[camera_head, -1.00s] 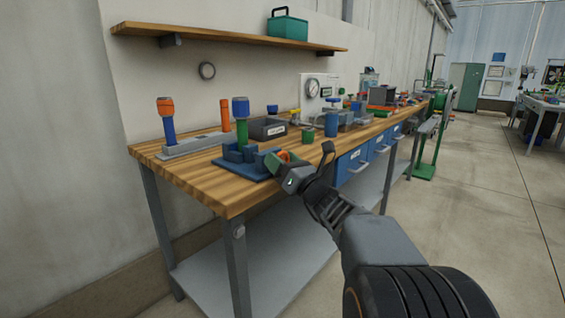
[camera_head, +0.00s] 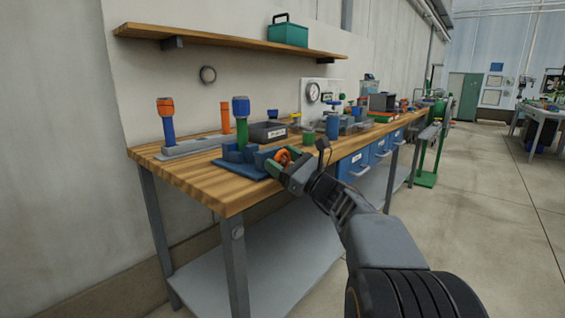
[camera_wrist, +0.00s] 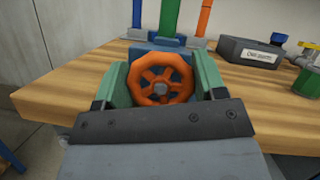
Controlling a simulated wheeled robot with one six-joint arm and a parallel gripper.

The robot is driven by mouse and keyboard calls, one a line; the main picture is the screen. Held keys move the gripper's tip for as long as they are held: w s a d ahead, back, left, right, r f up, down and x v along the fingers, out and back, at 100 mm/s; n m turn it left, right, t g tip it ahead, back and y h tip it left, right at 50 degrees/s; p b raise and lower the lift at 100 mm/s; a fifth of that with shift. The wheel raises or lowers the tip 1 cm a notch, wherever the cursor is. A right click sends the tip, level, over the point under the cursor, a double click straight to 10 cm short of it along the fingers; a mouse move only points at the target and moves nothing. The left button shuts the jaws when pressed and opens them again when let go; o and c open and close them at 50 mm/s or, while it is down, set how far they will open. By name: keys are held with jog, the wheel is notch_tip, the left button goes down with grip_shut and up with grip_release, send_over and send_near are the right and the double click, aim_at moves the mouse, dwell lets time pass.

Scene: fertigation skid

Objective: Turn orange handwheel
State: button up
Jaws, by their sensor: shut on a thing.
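In the head view my gripper (camera_head: 287,160) reaches the wheel from the right. Only part of the orange ring (camera_head: 284,156) shows there.
The wooden bench (camera_head: 205,182) holds blue and green upright pipes with capped tops (camera_head: 241,108) behind the wheel. A dark labelled box (camera_wrist: 250,52) stands right of it. A shelf (camera_head: 215,42) hangs above. The floor at right is open.

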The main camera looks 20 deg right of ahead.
dwell(0.4)
jog(key=o, duration=0.9)
jog(key=p+v, duration=0.3)
jog(key=v, duration=1)
jog(key=shift+s+d, duration=0.25)
jog(key=shift+s, duration=0.05)
